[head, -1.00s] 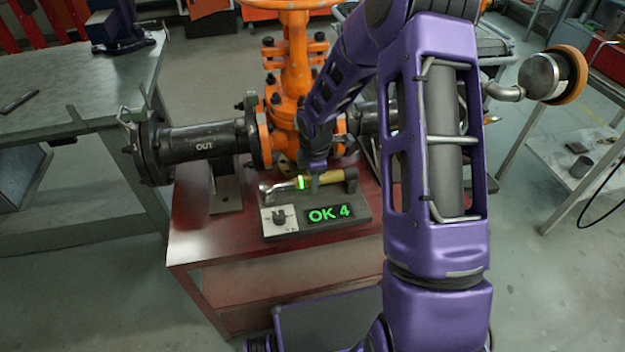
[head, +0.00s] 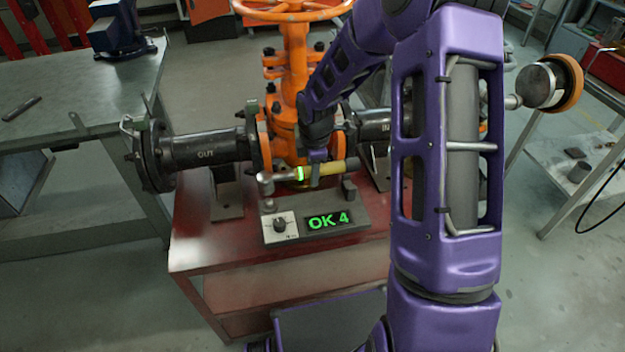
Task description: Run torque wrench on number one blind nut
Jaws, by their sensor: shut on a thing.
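The torque wrench (head: 333,170) has a yellow handle, a green lit ring and a metal head at its left end. My gripper (head: 312,176) is shut on the wrench near the green ring and holds it level, a little above its grey stand (head: 356,217). I cannot tell which nut is number one.
The orange gate valve (head: 290,75) with its handwheel stands behind the wrench. The red table (head: 200,250) has bare room at its front left. A steel bench (head: 70,110) with a vise (head: 118,30) is at the left. A grey side table (head: 565,165) is at the right.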

